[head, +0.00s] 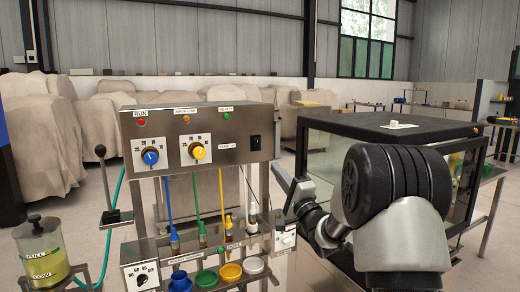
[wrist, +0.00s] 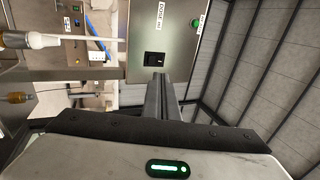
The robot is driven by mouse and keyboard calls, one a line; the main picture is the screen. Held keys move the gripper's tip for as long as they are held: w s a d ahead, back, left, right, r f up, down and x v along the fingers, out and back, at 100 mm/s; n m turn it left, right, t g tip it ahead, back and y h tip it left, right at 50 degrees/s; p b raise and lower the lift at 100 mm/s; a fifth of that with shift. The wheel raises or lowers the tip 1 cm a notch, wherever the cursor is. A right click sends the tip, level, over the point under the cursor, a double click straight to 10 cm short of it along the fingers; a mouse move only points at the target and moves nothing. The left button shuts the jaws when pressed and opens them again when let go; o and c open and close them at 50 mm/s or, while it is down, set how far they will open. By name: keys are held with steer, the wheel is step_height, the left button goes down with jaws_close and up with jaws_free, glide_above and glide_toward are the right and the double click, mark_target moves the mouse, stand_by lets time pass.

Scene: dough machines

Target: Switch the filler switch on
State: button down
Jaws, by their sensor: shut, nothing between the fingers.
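No label reading "filler" is legible. In the wrist view this switch (wrist: 153,59) lies just beyond the fingertips of my gripper (wrist: 162,78). The fingers are together and empty, pointing at the panel. Whether they touch it I cannot tell. In the head view my gripper (head: 281,172) is right of the panel, partly hidden by my arm. Which way the rocker is tipped is unclear.
The panel also carries a blue knob (head: 151,157), a yellow knob (head: 197,151) and a green lamp (head: 226,116). Colored tools hang below, above several small cups. A lever (head: 101,151) stands at left. A glass-sided machine (head: 400,126) is at right, behind my arm.

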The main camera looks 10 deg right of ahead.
steer(key=b, duration=0.1)
glide_toward(254, 137)
steer(key=x, duration=0.5)
steer(key=shift+w+f, duration=0.15)
steer(key=shift+f, duration=0.25)
steer(key=r+p, duration=0.2)
steer(key=p, duration=0.2)
steer(key=shift+g, duration=0.4)
steer(key=r+g+p, duration=0.1)
steer(key=p, duration=0.4)
steer(key=shift+w+h, duration=0.1)
steer(key=shift+h, duration=0.3)
steer(key=g+p, duration=0.1)
steer(key=p, duration=0.2)
steer(key=shift+r, duration=0.2)
steer(key=shift+f, duration=0.5)
steer(key=shift+a, duration=0.1)
steer(key=shift+f+g, duration=0.15)
steer(key=shift+g, duration=0.15)
